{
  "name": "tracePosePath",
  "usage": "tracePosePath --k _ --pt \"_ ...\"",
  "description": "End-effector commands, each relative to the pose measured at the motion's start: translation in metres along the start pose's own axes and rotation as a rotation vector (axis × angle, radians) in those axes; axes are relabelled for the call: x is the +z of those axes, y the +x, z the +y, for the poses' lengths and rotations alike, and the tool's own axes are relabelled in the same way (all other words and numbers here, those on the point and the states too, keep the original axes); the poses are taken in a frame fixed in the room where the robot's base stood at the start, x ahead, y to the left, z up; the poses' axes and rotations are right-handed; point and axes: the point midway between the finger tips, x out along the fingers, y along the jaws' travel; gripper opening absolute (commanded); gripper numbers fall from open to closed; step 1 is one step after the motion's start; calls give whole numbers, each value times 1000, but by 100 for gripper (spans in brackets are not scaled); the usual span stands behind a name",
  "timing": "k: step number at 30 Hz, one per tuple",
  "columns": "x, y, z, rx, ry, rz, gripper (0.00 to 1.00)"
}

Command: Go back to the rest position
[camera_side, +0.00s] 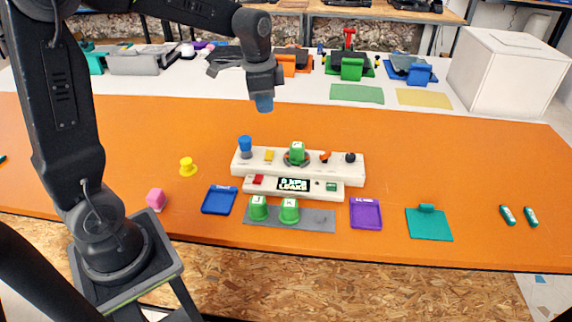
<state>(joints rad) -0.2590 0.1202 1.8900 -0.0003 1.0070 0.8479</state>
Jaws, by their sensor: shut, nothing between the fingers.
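My gripper (264,102) hangs in the air above the orange table, pointing down, with its blue fingertips together and nothing between them. Below it and a little to the right is a white panel (340,175) with a blue knob (245,143), a yellow button, a green piece (297,152) on a round dark seat, an orange switch and a black knob. My gripper is clear of the panel and touches nothing. My arm reaches in from the left at the top of the view.
Two green cups (289,211) stand on a grey strip (318,222) before a small display (293,185). Flat trays, blue (219,200) and purple (366,214), flank it. A white box (507,72) stands back right.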

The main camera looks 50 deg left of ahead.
Motion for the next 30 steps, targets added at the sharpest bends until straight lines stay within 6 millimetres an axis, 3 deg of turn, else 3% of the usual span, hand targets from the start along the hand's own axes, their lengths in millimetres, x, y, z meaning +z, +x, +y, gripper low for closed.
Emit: tracePosePath --k 1,6,10,15,21,30 --pt "4 -17 20 -27 -43 30 0" --pt "26 -51 78 -77 -214 125 0" --pt "49 -65 120 -96 -344 209 0" --pt "76 -68 160 -95 -488 306 0" --pt "92 -65 180 -82 -578 365 0" --pt "94 -64 183 -79 -591 370 0"
